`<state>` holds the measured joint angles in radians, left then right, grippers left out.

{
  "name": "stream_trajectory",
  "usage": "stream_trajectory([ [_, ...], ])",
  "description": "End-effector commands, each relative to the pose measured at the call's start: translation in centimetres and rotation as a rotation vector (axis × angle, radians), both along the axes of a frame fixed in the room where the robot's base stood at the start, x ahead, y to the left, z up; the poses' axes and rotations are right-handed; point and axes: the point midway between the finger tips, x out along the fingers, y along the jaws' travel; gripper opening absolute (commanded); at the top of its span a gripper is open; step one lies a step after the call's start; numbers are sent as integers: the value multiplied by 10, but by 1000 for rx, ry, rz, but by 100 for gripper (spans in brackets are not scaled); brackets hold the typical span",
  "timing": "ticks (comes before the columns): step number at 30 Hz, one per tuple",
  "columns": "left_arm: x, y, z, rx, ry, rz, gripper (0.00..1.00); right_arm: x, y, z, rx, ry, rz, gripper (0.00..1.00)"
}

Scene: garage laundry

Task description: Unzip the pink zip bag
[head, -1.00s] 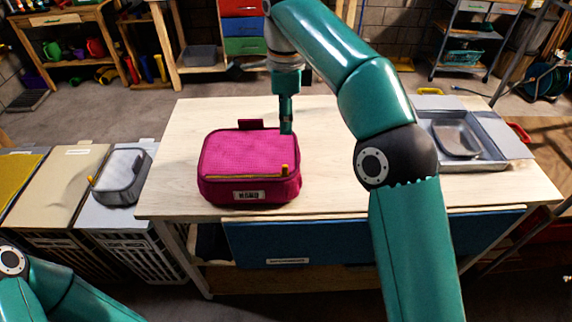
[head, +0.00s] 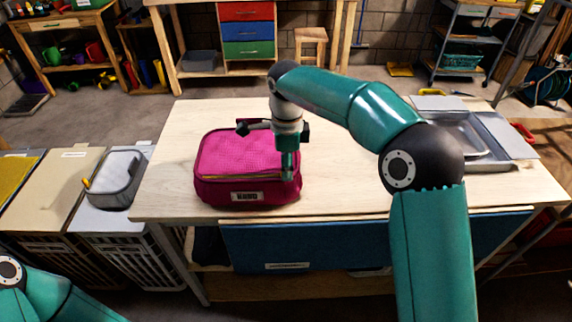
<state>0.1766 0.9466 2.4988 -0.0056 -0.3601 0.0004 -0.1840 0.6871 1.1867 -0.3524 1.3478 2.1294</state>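The pink zip bag (head: 235,152) sits upright on the wooden table, left of its middle, with a label on its front. Its lid lies flat and a yellowish zip line runs along the front top edge. My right gripper (head: 288,174) points down at the bag's front right corner, where the zip line ends. Its fingers hide the orange zip pull there, and I cannot tell whether they are shut on it. Of my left arm only links show at the lower left; its gripper is out of view.
A small grey zip case (head: 118,180) lies on a bin lid left of the table. A blue panel (head: 375,245) hangs below the front edge.

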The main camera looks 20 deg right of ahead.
Motion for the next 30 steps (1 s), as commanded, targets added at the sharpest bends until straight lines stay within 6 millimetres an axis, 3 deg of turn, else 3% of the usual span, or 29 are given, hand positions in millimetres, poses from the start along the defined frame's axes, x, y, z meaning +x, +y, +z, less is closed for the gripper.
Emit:
stream_trajectory([
  [5, 0, 0, 0, 0, 0, 0, 40, 0, 0, 0, 0, 0, 0, 38],
  [12, 0, 0, 0, 0, 0, 0, 40, 0, 0, 0, -1, 0, 0, 0],
  [30, 0, 0, 2, 0, 0, 0, 40, 2, 5, 1, 0, -1, -16, 0],
])
